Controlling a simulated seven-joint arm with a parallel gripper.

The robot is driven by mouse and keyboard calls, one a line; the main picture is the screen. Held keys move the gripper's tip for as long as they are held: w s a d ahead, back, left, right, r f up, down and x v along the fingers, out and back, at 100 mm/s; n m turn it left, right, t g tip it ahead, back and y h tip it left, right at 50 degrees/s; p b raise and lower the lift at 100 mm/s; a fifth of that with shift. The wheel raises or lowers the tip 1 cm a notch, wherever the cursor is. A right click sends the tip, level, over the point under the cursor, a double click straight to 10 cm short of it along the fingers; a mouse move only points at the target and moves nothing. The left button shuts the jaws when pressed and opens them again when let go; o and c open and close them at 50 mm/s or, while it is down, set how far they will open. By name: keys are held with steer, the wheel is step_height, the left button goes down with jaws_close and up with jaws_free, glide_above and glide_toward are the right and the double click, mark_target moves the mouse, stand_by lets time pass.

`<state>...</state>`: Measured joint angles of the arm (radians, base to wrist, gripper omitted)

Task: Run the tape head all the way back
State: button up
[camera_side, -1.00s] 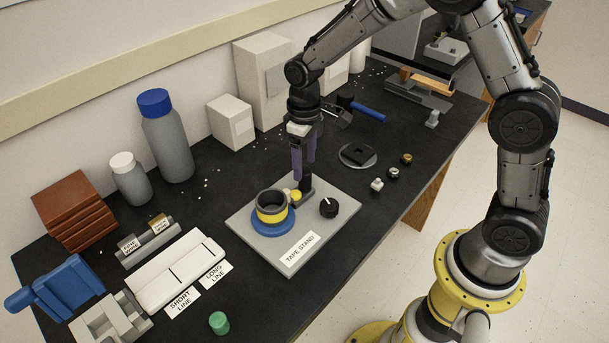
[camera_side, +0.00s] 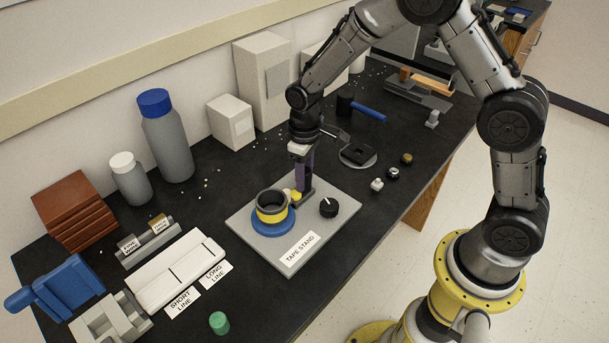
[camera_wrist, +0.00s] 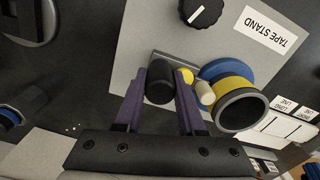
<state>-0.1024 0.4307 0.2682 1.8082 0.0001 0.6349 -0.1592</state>
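The tape stand (camera_side: 308,248) is a grey plate carrying a dark tape roll with a yellow band (camera_side: 270,210) on a blue disc. Beside the roll are a small yellow part (camera_side: 296,196) and a cream roller (camera_wrist: 205,93). In the wrist view, a black upright grip (camera_wrist: 160,86) stands on a dark block at the plate's edge; I take this for the tape head. My gripper (camera_side: 304,190) points down, its purple fingers on either side of this grip in the wrist view (camera_wrist: 161,78). I cannot tell whether they press on it.
A black dial with a white mark (camera_side: 328,207) is on the plate right of my gripper. A blue-handled hammer (camera_side: 366,112), a round dish with a dark block (camera_side: 357,155) and small knobs (camera_side: 377,185) lie farther back. White line blocks (camera_side: 176,272) are at the left.

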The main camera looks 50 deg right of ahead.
jaws_close()
steer(key=shift+d, duration=2)
steer(key=o, duration=0.9)
jaws_free()
steer(key=shift+c, duration=0.2)
steer(key=shift+r, duration=0.1)
step_height(320, 180, up, 14)
